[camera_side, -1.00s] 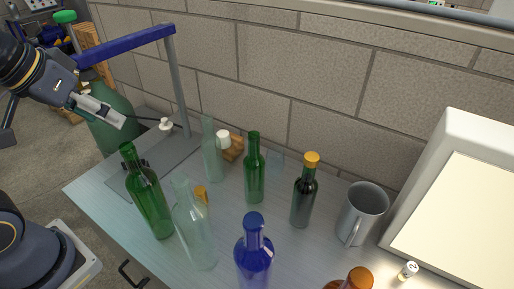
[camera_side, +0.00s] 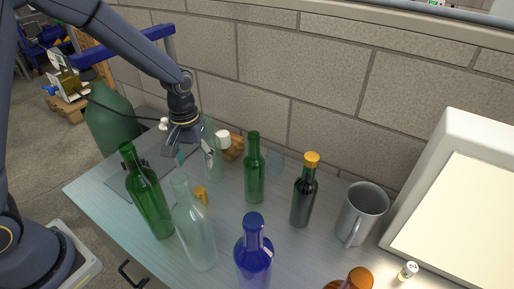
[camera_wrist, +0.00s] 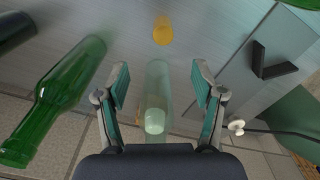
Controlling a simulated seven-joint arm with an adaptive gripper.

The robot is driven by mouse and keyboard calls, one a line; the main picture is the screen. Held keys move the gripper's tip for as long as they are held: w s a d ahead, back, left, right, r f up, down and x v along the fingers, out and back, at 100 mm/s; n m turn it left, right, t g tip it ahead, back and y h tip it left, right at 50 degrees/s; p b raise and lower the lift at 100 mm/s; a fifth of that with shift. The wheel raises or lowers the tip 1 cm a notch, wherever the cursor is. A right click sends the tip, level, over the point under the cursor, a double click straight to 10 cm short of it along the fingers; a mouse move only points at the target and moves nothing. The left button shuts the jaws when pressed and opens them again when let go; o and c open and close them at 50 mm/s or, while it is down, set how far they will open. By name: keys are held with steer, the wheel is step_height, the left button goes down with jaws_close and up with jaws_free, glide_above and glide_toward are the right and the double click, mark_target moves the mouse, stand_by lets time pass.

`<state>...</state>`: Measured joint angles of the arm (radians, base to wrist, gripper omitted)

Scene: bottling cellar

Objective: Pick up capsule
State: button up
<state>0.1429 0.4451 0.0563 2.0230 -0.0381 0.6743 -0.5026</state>
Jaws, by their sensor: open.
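The capsule (camera_side: 201,194) is a small orange-yellow cap-like piece on the bench, partly behind a clear bottle (camera_side: 195,230) in the side view. In the wrist view the capsule (camera_wrist: 162,30) lies at the top centre, beyond my fingertips and apart from them. My gripper (camera_side: 194,156) is open and hangs above the back left of the bench, pointing down. In the wrist view my gripper (camera_wrist: 161,82) has its fingers spread, with a pale clear bottle (camera_wrist: 157,90) showing between them. I cannot tell how near the fingers are to that bottle.
Green bottles (camera_side: 150,195) (camera_side: 254,168) stand left and right of the capsule, and a blue bottle (camera_side: 253,250) stands in front. A yellow-topped dark bottle (camera_side: 303,200), grey mug (camera_side: 361,215) and white panel (camera_side: 465,210) are to the right. A blue-topped stand (camera_side: 110,48) rises at the left.

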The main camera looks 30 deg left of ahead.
mark_target(199, 190)
step_height(199, 190, down, 8)
steer(key=shift+f, duration=0.1)
steer(key=f, duration=0.5)
steer(key=shift+a+f, duration=0.25)
steer(key=shift+a, duration=0.05)
steer(key=shift+c, duration=0.3)
steer(key=c, duration=0.7)
